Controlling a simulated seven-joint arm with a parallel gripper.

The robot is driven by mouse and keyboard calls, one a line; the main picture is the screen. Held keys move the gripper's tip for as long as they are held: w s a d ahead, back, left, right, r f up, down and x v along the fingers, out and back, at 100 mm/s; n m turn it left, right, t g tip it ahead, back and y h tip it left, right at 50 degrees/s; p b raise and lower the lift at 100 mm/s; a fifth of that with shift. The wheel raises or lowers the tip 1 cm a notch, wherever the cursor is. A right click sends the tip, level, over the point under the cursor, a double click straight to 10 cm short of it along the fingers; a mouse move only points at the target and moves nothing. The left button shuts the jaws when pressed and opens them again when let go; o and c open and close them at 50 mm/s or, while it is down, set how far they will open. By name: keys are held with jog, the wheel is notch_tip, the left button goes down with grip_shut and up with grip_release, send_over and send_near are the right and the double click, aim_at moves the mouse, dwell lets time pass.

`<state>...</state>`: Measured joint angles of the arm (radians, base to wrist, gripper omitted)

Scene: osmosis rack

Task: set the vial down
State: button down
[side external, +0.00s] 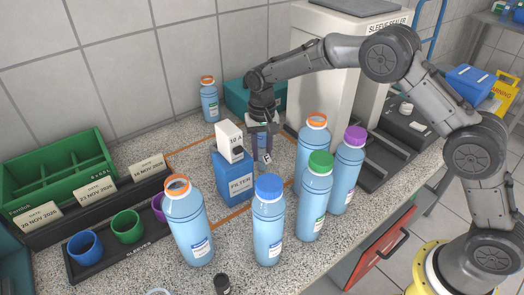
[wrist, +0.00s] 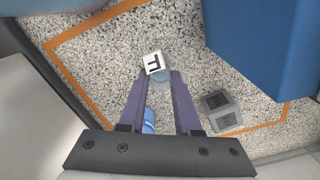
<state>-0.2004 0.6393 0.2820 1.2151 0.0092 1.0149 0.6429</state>
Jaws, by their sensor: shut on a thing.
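My gripper (side external: 262,148) points down over the counter, behind the blue filter box (side external: 234,182). In the wrist view its two purple-grey fingers (wrist: 161,76) are shut on a small vial (wrist: 160,77), whose pale bluish body shows between the fingertips. A white square piece with dark lettering (wrist: 154,63) shows at the vial's end. The vial is small and partly hidden in the side view; whether it touches the counter I cannot tell.
An orange outline (side external: 243,211) marks the speckled counter. A grey block (wrist: 220,109) lies right of the fingers. Blue bottles with orange (side external: 190,225), blue (side external: 269,220), green (side external: 315,200) and purple (side external: 348,172) caps stand nearby. A white box (side external: 229,141) sits on the filter box.

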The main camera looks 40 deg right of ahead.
aim_at(262, 150)
jog(key=c, duration=0.6)
grip_release()
jog(key=shift+f, duration=0.1)
notch_tip(262, 150, up, 11)
jog(key=s+d+r+n+t, duration=0.1)
jog(key=s+d+r, duration=0.1)
jog(key=s+r, duration=0.25)
jog(key=s+d+r+t, duration=0.1)
jog(key=s+d+r, duration=0.2)
jog(key=s+r, duration=0.15)
jog(key=s+d+r+n+t, duration=0.1)
jog(key=s+d, duration=0.1)
jog(key=s, duration=0.7)
jog(key=s+d+r+n+t, duration=0.1)
jog(key=s+d+r+n, duration=0.1)
jog(key=s, duration=0.8)
jog(key=shift+s+d+t, duration=0.3)
jog(key=shift+d+t, duration=0.1)
jog(key=shift+o, duration=0.5)
jog(key=s+d+f+n+t, duration=0.1)
jog(key=s+f, duration=0.3)
jog(key=s, duration=0.3)
jog(key=shift+o, duration=0.3)
jog(key=shift+s+f, duration=0.1)
